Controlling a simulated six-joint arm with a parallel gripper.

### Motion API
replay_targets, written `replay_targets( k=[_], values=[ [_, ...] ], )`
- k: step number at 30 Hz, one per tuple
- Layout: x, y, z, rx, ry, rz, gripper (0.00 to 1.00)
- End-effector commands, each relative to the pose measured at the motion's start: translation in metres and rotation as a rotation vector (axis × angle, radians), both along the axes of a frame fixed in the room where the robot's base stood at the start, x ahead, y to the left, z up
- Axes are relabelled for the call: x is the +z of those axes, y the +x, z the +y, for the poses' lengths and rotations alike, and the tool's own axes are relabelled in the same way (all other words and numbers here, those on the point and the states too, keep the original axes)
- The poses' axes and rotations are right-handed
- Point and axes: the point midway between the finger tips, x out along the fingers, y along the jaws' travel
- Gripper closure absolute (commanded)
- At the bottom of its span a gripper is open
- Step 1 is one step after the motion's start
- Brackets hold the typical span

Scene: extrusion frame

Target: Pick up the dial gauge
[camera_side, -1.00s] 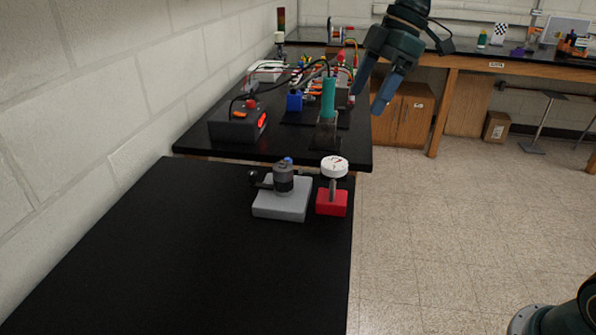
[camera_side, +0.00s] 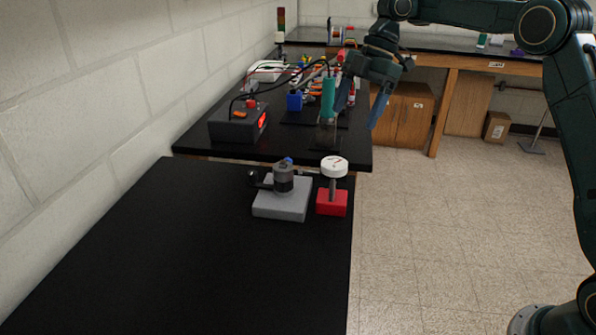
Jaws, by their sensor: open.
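The dial gauge (camera_side: 333,168) has a round white face on a grey stem. It stands upright in a red block (camera_side: 332,203) near the right edge of the near black table. My gripper (camera_side: 358,113) is open and empty, with its blue fingers pointing down. In the picture it is above and slightly right of the gauge, apart from it.
A grey block with a dark cylinder (camera_side: 283,180) stands just left of the gauge. The teal-handled tool (camera_side: 328,100) stands upright in a holder behind it. A black box with a red display (camera_side: 238,124) sits further left. The near table's left part (camera_side: 180,260) is clear.

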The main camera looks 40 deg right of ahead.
Motion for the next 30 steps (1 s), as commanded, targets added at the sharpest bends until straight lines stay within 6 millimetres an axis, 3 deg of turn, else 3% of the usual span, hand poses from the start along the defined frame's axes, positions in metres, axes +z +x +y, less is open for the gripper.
replay_targets(
  k=[17, 30],
  values=[
    [-0.025, -0.001, 0.011, 0.001, -0.001, 0.004, 0.21],
    [-0.061, 0.0, 0.026, 0.001, 0.001, 0.006, 0.21]
  ],
)
